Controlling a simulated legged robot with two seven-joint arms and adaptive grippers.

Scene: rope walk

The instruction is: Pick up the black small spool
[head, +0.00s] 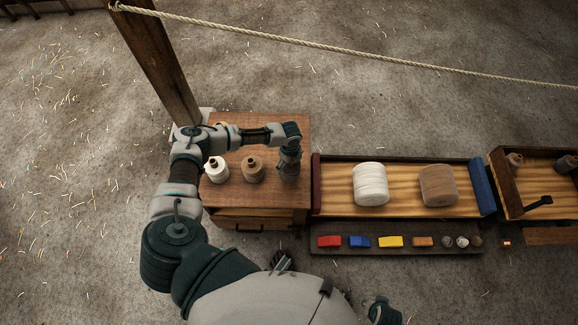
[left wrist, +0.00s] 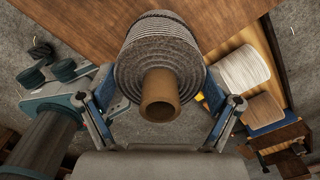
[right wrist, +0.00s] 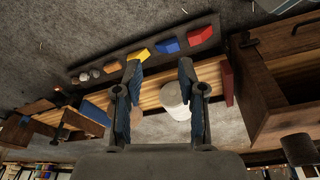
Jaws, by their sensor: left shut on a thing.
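The black small spool (left wrist: 160,50) is dark grey wound cord on a brown core, close up in the left wrist view. My left gripper (left wrist: 158,88) has a finger on either side of it and is shut on it. In the head view my left gripper (head: 290,160) is over the right part of the wooden cabinet top (head: 285,130) and mostly hides the spool. Whether the spool touches the cabinet top is hard to tell. My right gripper (right wrist: 163,90) is open and empty in the right wrist view, its fingers well apart.
A white small spool (head: 216,171) and a brown one (head: 253,170) stand left of my left gripper. A tray right of the cabinet holds a large white spool (head: 370,184) and a large tan spool (head: 438,185). A dark strip (head: 352,227) holds coloured blocks. A rope (head: 330,47) crosses overhead from a post (head: 158,65).

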